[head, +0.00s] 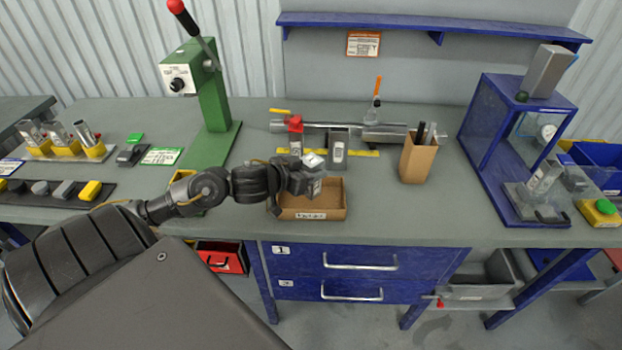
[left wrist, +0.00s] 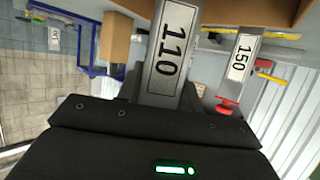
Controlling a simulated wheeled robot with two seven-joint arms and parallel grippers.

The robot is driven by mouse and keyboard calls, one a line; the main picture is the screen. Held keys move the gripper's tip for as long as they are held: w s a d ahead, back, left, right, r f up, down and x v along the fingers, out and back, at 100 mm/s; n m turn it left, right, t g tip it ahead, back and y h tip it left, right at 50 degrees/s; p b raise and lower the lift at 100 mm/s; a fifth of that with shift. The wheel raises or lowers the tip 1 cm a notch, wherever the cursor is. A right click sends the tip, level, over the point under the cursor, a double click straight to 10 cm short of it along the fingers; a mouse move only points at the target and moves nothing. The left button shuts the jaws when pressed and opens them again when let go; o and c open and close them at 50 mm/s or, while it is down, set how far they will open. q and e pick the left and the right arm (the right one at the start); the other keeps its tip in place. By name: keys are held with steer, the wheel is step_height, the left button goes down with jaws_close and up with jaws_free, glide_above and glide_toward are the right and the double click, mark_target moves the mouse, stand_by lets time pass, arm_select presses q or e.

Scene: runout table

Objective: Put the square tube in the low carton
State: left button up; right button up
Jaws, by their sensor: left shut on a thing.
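The low carton (head: 333,212) is a shallow open brown box near the table's front edge, with a white label on its front. My left gripper (head: 314,181) is over it and shut on a grey square tube (head: 313,161). In the left wrist view the tube (left wrist: 170,55) shows a label reading 110, and part of the carton (left wrist: 230,10) shows beyond it. My gripper hides much of the tube in the head view. I cannot tell whether its end touches the carton floor. My right gripper is not in view.
Behind the carton stand a red-topped block (head: 295,136) and a grey block (head: 338,148), near a metal rail (head: 390,128). A brown cup (head: 418,160) holds tools at the right. A green press (head: 215,110) stands left.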

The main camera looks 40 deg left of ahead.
arm_select(q)
steer(key=shift+w+a+f, duration=0.1)
steer(key=shift+f, duration=0.8)
steer(key=shift+w+a+f, duration=0.1)
steer(key=shift+f, duration=0.75)
steer(key=o, duration=1)
steer(key=shift+f, duration=0.15)
steer(key=shift+o, duration=0.2)
steer(key=shift+s+r, duration=0.2)
steer(key=shift+s, duration=0.2)
steer(key=v, duration=1.1)
